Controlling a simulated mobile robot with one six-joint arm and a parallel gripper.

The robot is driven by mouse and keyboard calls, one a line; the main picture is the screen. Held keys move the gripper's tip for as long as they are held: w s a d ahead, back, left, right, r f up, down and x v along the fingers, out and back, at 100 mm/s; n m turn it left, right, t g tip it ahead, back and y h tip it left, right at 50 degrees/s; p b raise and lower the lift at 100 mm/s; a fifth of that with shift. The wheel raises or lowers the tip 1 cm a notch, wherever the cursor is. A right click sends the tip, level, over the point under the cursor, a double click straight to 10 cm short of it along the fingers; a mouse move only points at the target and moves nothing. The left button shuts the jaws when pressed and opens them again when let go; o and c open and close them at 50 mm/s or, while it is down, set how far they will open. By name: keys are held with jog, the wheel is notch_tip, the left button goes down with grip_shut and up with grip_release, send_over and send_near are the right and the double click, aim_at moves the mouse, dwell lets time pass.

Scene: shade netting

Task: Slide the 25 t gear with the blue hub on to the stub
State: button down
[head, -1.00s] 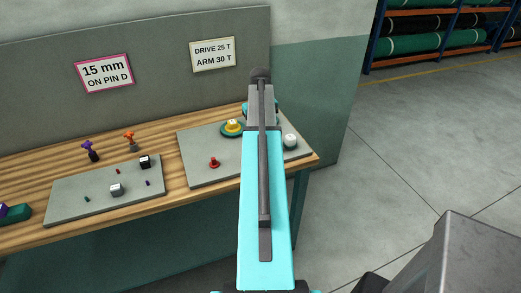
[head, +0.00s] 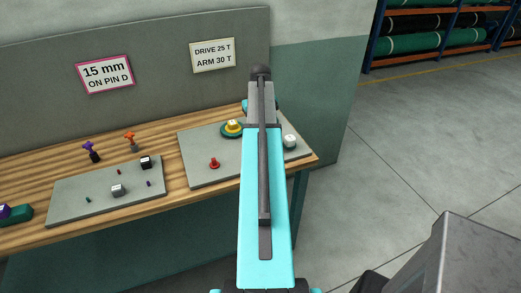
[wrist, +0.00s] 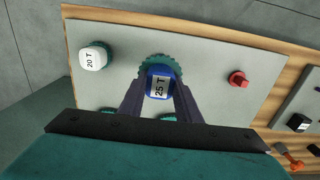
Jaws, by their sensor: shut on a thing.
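The 25 t gear is teal with a blue hub (wrist: 157,86) marked "25 T" in the wrist view. My gripper (wrist: 159,92) is shut on this hub, one finger on each side. The gear's toothed rim (wrist: 158,62) shows just beyond the hub, over the grey board. I cannot tell the gap between gear and board. I cannot make out the stub; the gear, fingers or arm may hide it. In the head view my arm covers the gripper and the held gear.
The grey board (head: 193,173) also bears a red flanged piece (head: 214,162), a teal gear with yellow hub (head: 232,127) and a white hub (head: 290,141), marked "20 T" in the wrist view (wrist: 93,58). A second board (head: 75,197) with small parts lies left. A sign (head: 213,55) reads "DRIVE 25 T, ARM 30 T".

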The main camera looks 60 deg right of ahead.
jog(key=shift+r+p, duration=0.55)
jog(key=shift+r, duration=0.55)
